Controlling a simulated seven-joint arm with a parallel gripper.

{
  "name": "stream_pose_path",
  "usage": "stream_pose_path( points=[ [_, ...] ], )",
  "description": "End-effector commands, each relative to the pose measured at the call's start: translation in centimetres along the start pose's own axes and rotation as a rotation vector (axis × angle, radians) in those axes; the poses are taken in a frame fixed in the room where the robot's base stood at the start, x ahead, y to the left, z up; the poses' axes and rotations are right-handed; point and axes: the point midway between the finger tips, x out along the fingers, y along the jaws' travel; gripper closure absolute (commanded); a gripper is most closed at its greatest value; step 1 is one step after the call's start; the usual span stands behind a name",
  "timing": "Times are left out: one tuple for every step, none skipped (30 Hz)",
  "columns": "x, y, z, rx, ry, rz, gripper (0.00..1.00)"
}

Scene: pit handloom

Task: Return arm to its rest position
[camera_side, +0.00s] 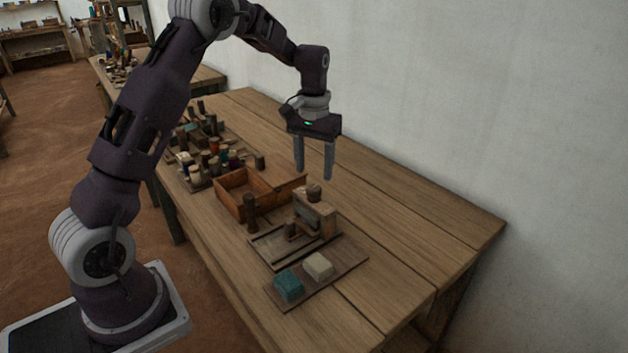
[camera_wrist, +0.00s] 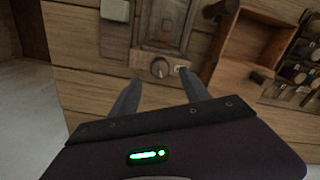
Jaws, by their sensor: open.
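My gripper (camera_side: 314,172) hangs fingers-down above the wooden table (camera_side: 400,215). Its two fingers are apart and nothing is between them. In the side view it is above and behind a small wooden block device (camera_side: 316,213) with a round knob on top. In the wrist view the gripper (camera_wrist: 165,92) shows its two fingers spread, with the round knob (camera_wrist: 160,67) beyond them. My arm is raised and bent over the table.
An open wooden box (camera_side: 240,196) and a dark upright cylinder (camera_side: 251,213) stand beside the device. A board (camera_side: 330,279) in front carries a teal block (camera_side: 289,286) and a pale block (camera_side: 318,266). Several spools (camera_side: 215,160) crowd the left. The table's right side is bare beside the wall.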

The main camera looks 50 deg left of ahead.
Motion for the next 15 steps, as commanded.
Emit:
stream_pose_path(
  points=[
    [-0.8, 0.0, -0.1, 0.0, 0.002, 0.0, 0.45],
    [-1.1, 0.0, -0.1, 0.0, 0.003, 0.0, 0.45],
    [-1.4, 0.0, 0.0, 0.0, 0.002, 0.0, 0.45],
    [-1.5, 0.0, 0.0, 0.0, 0.0, 0.0, 0.45],
    [-1.6, 0.0, 0.0, 0.0, 0.0, 0.0, 0.45],
    [-1.7, 0.0, 0.0, 0.0, -0.001, 0.0, 0.45],
    [-1.7, 0.0, 0.0, 0.0, -0.001, 0.0, 0.45],
    [-1.7, 0.0, 0.0, 0.0, -0.001, 0.0, 0.45],
    [-1.7, 0.0, 0.0, 0.0, -0.001, 0.0, 0.45],
    [-1.7, 0.0, 0.0, 0.0, -0.001, 0.0, 0.45],
    [-1.7, 0.0, 0.0, 0.0, -0.001, 0.0, 0.45],
    [-1.7, 0.0, 0.1, 0.001, 0.0, 0.001, 0.45],
    [-2.0, 0.1, 0.2, 0.003, 0.004, 0.002, 0.45],
    [-2.6, 0.3, 0.5, 0.008, 0.012, 0.005, 0.45],
    [-3.9, 0.7, 1.3, 0.018, 0.028, 0.012, 0.45]
  ],
)
